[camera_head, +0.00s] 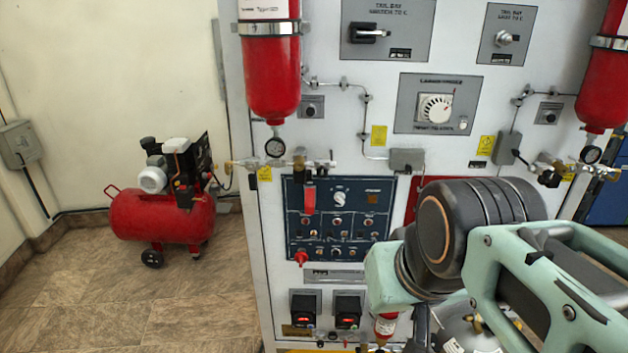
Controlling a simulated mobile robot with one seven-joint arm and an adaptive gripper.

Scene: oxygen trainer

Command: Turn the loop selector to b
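I cannot tell for certain which control is the loop selector; no label reading "loop" is legible. The candidates on the upright grey panel (330,160) are a black lever switch (368,33) at the top, its handle pointing right, a small round metal knob (503,38) at top right, a white dial (435,107) on a grey plate, and a white knob (340,198) on the blue sub-panel. My arm crosses the lower right in front of the panel. My gripper's fingertips cannot be made out, and nothing held shows.
Red cylinders (272,75) (605,75) with gauges hang at both sides of the panel. Two black boxes with red lights (304,308) sit low on it. A red compressor (162,215) stands on the floor at left. The floor between is clear. My arm hides the panel's lower right.

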